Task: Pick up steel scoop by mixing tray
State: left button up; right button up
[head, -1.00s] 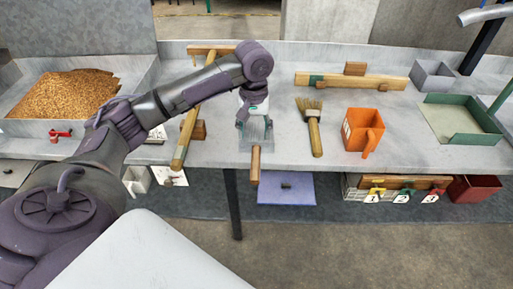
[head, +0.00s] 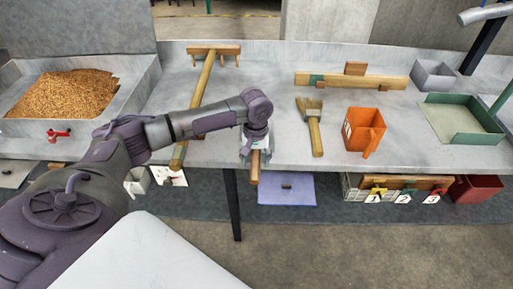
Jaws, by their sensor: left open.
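The steel scoop lies on the grey worktop near its front edge. Its wooden handle (head: 255,172) points toward me and sticks out past the edge. My left gripper (head: 256,155) is open and pointed down over the scoop where the handle begins, with the fingers around or just above the handle; I cannot tell which. My wrist and gripper hide most of the steel pan. A metal tray (head: 137,103) heaped with brown grain stands at the left; I cannot tell whether it is the mixing tray. My right gripper is out of view.
A long-handled wooden rake (head: 205,85) lies left of the scoop. A brush (head: 315,135) and an orange scoop (head: 364,130) lie to the right. Farther right are a green-edged tray (head: 478,138) and a small grey box (head: 432,75). A wooden bar (head: 385,82) lies behind.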

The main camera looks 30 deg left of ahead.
pick_arm(q)
grip_shut()
dwell(0.6)
jog(key=shift+r, duration=0.45)
jog(key=r, duration=0.3)
jog(key=shift+d+r, duration=0.25)
jog(key=shift+r, duration=0.1)
jog(key=w+d+r, duration=0.1)
jog(key=d+r, duration=0.5)
jog(key=d, duration=0.5)
jog(key=shift+w+r+p, duration=0.25)
jog(key=shift+p, duration=0.1)
